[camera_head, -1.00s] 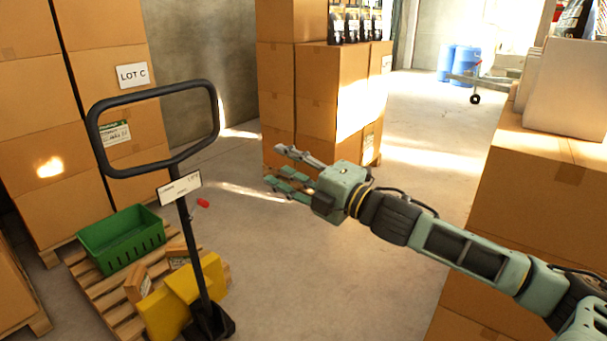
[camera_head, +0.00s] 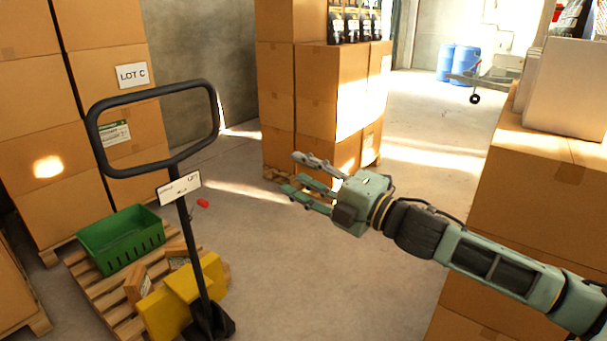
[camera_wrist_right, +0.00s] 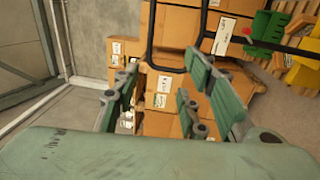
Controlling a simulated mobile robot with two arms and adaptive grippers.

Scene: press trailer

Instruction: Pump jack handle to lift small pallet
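The black jack handle (camera_head: 94,133) is an upright loop on a dark shaft at the left of the head view. A white label and a small red lever (camera_head: 203,203) sit below the loop. My right gripper (camera_head: 303,176) is open and empty in mid-air, to the right of the handle and apart from it. In the right wrist view the open fingers (camera_wrist_right: 165,95) show with the handle loop (camera_wrist_right: 150,45) beyond them. The small wooden pallet (camera_head: 120,314) lies at the lower left, beside the yellow jack body (camera_head: 185,290). My left gripper is not in view.
A green crate (camera_head: 122,240) and small boxes rest on the pallet. Tall carton stacks (camera_head: 45,100) stand behind at left, and another stack (camera_head: 330,100) stands at centre. Cartons (camera_head: 540,190) stand at right near my right arm. The floor between is clear.

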